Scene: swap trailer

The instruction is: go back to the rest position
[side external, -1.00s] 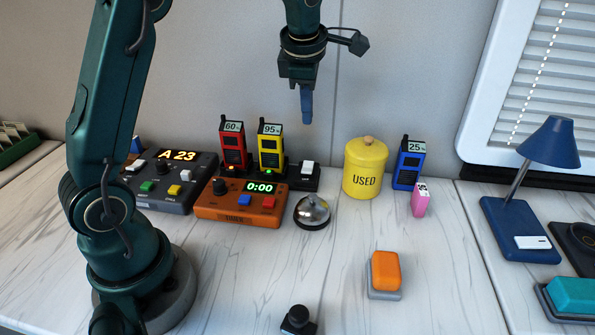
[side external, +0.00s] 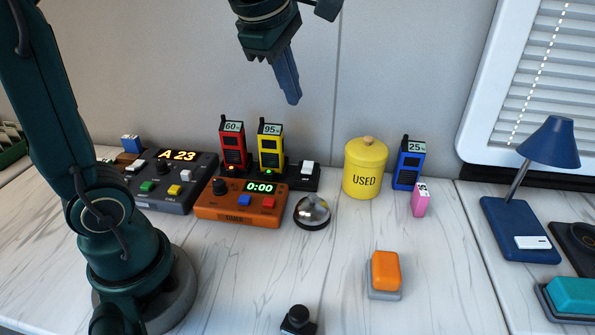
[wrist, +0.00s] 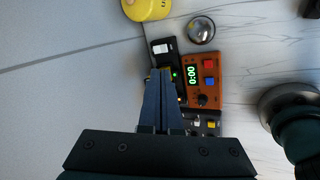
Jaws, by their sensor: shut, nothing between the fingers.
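My gripper (side external: 292,100) is up in the air above the back of the table, in front of the wall. Its blue fingers are together with nothing between them. The fingers tilt down to the right in the side external view. In the wrist view the shut fingers (wrist: 160,78) point toward the devices on the table and hide part of them. Nothing touches the gripper.
Below stand the red radio (side external: 233,146), yellow radio (side external: 270,146), orange timer (side external: 240,205) and dark panel (side external: 160,195). A bell (side external: 312,211), yellow USED canister (side external: 364,175), blue radio (side external: 408,165), pink block (side external: 421,200) and orange sponge (side external: 385,270) stand to the right.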

